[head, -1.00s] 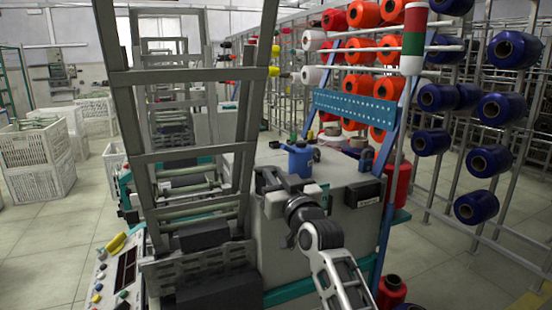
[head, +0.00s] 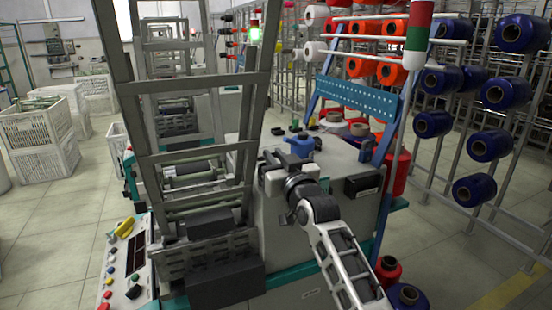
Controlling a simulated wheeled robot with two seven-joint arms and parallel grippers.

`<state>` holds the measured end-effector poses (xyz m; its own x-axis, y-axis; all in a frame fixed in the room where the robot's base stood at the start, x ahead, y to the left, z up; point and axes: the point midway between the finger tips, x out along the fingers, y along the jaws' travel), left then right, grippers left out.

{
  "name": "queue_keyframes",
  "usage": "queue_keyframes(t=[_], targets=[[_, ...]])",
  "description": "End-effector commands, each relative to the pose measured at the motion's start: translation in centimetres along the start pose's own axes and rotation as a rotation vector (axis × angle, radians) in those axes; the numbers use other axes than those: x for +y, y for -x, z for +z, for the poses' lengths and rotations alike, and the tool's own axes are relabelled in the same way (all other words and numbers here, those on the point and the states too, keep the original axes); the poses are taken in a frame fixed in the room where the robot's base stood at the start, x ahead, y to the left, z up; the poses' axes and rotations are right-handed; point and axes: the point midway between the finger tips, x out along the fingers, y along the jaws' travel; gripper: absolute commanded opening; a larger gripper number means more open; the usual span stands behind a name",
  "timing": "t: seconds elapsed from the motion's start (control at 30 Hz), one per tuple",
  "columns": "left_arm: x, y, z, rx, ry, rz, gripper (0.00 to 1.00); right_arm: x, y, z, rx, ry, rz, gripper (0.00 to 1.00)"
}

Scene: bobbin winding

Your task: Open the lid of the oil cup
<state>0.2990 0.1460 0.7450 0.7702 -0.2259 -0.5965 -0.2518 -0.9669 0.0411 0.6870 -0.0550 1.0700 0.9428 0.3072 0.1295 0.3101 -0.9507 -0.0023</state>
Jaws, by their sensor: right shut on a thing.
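My right gripper (head: 270,162) reaches in from the lower right over the top of the grey machine housing (head: 345,158). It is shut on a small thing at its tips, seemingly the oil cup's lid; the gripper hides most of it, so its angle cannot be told. The oil cup itself is not clearly visible behind the fingers. A blue can-shaped object (head: 303,147) stands on the housing just behind and right of the gripper, apart from the tips as far as I can see. My left gripper is not in view.
A tall metal frame (head: 245,120) rises close left of my right gripper. A control panel (head: 123,262) with coloured buttons is at lower left. Cones of yarn sit on the housing's back. A rack with blue bobbins (head: 490,145) stands at right. White crates (head: 40,135) are far left.

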Motion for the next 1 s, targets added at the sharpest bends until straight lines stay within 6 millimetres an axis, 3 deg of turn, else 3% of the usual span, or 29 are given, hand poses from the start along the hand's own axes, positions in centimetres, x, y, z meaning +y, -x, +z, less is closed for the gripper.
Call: queue_keyframes(t=[0.03,0.23,0.27,0.33,0.73,0.87,1.0], targets=[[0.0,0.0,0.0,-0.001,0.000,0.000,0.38,0.0,-0.1,-1.4,0.032,0.001,0.001,0.00],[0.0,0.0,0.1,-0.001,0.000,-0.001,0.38,0.0,-0.1,-1.4,0.032,0.002,0.002,0.00],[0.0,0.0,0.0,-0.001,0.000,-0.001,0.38,0.1,-0.1,-1.4,0.032,0.002,0.002,0.19],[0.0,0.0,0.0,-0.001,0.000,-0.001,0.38,0.1,-0.1,-1.3,0.030,0.002,0.002,0.38],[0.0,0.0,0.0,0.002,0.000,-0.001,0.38,0.1,0.5,-0.7,0.018,0.002,0.001,0.38],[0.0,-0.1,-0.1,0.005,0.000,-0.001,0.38,0.1,2.2,-0.5,0.016,0.002,0.002,0.38],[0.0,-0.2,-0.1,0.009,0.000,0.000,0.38,0.1,5.2,-0.4,0.018,0.002,0.001,0.38]])
